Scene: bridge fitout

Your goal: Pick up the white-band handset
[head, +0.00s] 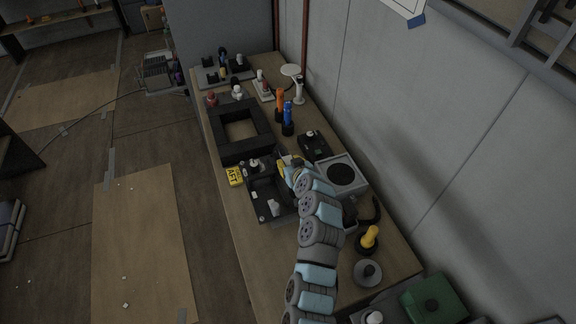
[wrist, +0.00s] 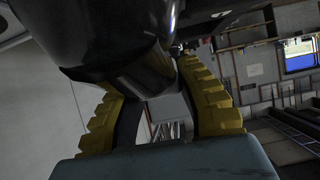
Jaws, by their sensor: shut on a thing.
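My gripper (head: 284,163) is over the bench at the right rear corner of the black open tray (head: 266,216). In the wrist view its yellow fingers (wrist: 166,85) are shut on a large, dark, glossy thing (wrist: 110,35) at their tips. It looks like the body of a handset, but I see no white band on it from here. In the head view the held thing is mostly hidden by the fingers and my arm.
A yellow AFT tag (head: 235,176) lies left of the tray. A black square frame (head: 227,152), blue and orange handled pieces (head: 288,117) and a grey speaker box (head: 357,174) stand close by. A yellow-knobbed piece (head: 369,237) is at the front right. The wall bounds the right side.

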